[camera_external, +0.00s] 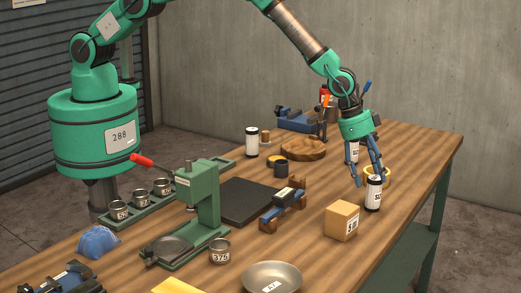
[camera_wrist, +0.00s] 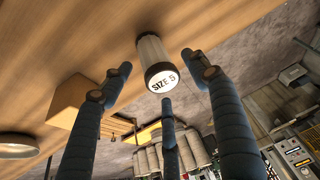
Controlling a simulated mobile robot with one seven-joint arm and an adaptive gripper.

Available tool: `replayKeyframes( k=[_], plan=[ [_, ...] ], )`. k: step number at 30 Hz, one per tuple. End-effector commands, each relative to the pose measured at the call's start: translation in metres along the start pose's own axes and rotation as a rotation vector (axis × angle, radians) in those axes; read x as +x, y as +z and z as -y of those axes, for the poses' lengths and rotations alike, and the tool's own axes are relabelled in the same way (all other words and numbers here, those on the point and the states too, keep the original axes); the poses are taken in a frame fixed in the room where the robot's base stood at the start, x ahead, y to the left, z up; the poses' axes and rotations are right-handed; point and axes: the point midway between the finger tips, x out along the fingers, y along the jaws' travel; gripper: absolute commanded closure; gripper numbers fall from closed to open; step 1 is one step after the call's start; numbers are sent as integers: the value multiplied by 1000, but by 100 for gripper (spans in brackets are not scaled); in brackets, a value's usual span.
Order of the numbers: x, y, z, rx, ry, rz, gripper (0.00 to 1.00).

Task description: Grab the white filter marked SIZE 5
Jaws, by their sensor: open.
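The white filter marked SIZE 5 (camera_wrist: 152,52) has dark end caps and stands on the wooden table. In the wrist view its marked end faces me, ahead of and between my fingertips. In the external view a white filter with dark caps (camera_external: 373,195) stands right at my fingers near the table's right side; its label is too small to read there. My three-fingered gripper (camera_external: 368,177) is open and points down at it. In the wrist view my gripper's fingers (camera_wrist: 160,78) are spread around the filter's outline and hold nothing; contact is not visible.
A tan box (camera_external: 341,221) stands close by, front left of the filter. A yellow ring-shaped thing (camera_external: 385,174) and another white canister (camera_external: 352,152) are just behind. A further white canister (camera_external: 251,142) stands farther left. A green press (camera_external: 203,200) and metal bowl (camera_external: 271,278) are nearer the front.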

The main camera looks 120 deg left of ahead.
Motion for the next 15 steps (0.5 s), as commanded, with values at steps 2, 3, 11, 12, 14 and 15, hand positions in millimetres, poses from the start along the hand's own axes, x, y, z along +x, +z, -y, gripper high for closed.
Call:
replayKeyframes(
  k=[2,3,11,12,14,15],
  plan=[
    [7,0,0,0,0,2,40],
    [10,1,0,0,0,2,40],
    [31,0,0,0,0,1,40],
    [33,0,0,0,0,1,40],
    [35,0,0,0,0,1,40],
    [36,0,0,0,0,1,40]
  ],
)
